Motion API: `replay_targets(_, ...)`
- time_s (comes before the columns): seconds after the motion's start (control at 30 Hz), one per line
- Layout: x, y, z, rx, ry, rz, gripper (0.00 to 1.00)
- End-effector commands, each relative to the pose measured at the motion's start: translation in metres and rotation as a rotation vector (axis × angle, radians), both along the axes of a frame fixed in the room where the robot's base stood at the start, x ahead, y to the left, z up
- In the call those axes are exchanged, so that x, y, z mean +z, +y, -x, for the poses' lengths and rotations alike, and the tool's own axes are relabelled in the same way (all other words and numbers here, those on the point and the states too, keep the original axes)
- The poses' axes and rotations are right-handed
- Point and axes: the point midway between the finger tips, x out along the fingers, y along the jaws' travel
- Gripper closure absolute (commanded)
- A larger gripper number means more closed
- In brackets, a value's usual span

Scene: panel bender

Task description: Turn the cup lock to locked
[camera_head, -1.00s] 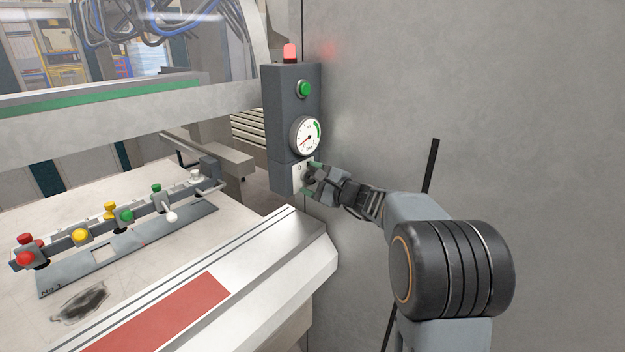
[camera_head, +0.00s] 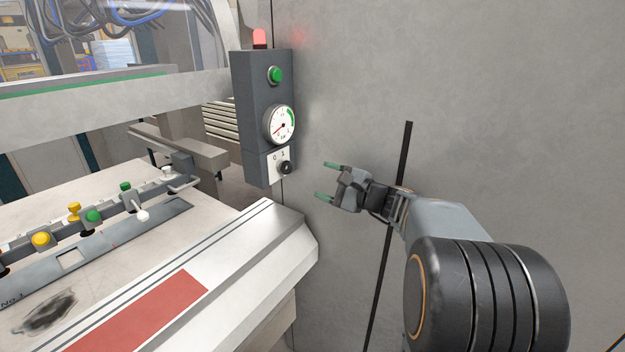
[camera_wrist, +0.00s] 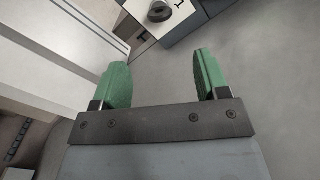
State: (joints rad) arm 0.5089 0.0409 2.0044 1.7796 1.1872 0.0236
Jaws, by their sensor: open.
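The cup lock is most likely the dark round knob (camera_head: 285,167) on a white plate (camera_head: 274,161) marked 0 and 1, low on the grey control box. The knob's exact pointing direction is too small to tell in the head view. In the wrist view the knob (camera_wrist: 159,11) shows at the top edge, beside the mark 1. My gripper (camera_head: 328,180) is open and empty, with green fingertips, to the right of the knob and clear of it. In the wrist view its fingers (camera_wrist: 161,84) are spread with nothing between them.
The grey control box (camera_head: 262,105) also carries a red lamp (camera_head: 259,39), a green button (camera_head: 275,75) and a dial gauge (camera_head: 280,125). A machine table with coloured knobs (camera_head: 92,216) lies at left. The grey wall (camera_head: 480,100) is bare at right.

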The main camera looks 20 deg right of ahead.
Motion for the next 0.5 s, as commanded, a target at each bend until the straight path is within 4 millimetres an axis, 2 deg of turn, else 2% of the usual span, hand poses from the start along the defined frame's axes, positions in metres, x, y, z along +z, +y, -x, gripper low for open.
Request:
replay_targets(0.2,-0.0002,-0.0083,0.0114,-0.001,0.001,-0.001,0.32)
replay_targets(0.5,0.0001,-0.0087,0.0126,0.001,0.001,0.000,0.32)
